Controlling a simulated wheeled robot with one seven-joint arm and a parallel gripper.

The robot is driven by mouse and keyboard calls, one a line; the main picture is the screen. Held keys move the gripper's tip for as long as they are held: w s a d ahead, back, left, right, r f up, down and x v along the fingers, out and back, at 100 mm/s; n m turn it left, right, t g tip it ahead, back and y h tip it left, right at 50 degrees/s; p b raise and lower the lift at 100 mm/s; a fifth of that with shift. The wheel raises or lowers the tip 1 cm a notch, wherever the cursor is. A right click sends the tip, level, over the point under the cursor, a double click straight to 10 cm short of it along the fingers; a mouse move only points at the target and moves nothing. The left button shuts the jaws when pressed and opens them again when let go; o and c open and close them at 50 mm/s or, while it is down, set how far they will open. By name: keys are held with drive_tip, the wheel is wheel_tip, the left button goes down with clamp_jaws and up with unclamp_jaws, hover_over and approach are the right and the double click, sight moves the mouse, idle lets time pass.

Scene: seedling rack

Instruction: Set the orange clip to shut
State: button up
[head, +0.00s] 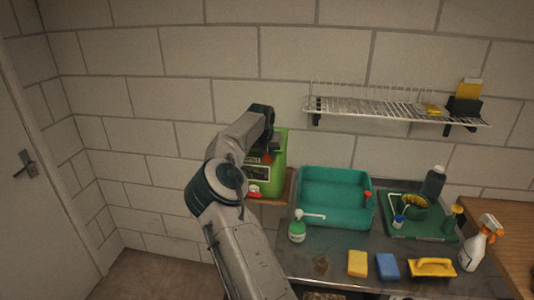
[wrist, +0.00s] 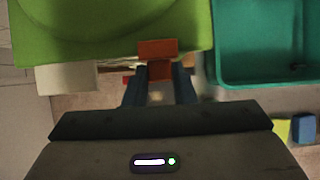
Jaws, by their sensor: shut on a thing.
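The orange clip (wrist: 158,48) sits at the edge of a bright green container (wrist: 100,50) in the wrist view. Its lower part lies between the fingertips of my gripper (wrist: 159,76), which is shut on it. In the head view the clip shows as a small orange patch (head: 267,158) on the green container (head: 281,147), partly hidden by my arm. I cannot tell from these views how far the clip is turned.
A teal basin (head: 335,217) stands right of the green container. A pump bottle (head: 297,231), a yellow sponge (head: 357,263) and a blue sponge (head: 387,266) are on the counter. A wire shelf (head: 380,107) is on the wall above. The floor at left is clear.

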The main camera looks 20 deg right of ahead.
drive_tip(key=shift+s+f, duration=0.1)
drive_tip(key=shift+f, duration=0.1)
drive_tip(key=o, duration=1)
drive_tip(key=shift+d, duration=0.15)
drive_tip(key=shift+r, duration=0.1)
drive_tip(key=b+v, duration=0.2)
drive_tip(key=v, duration=1.1)
drive_tip(key=shift+s+r+b, duration=0.15)
drive_tip(key=shift+r+b, duration=0.2)
drive_tip(key=shift+b, duration=0.05)
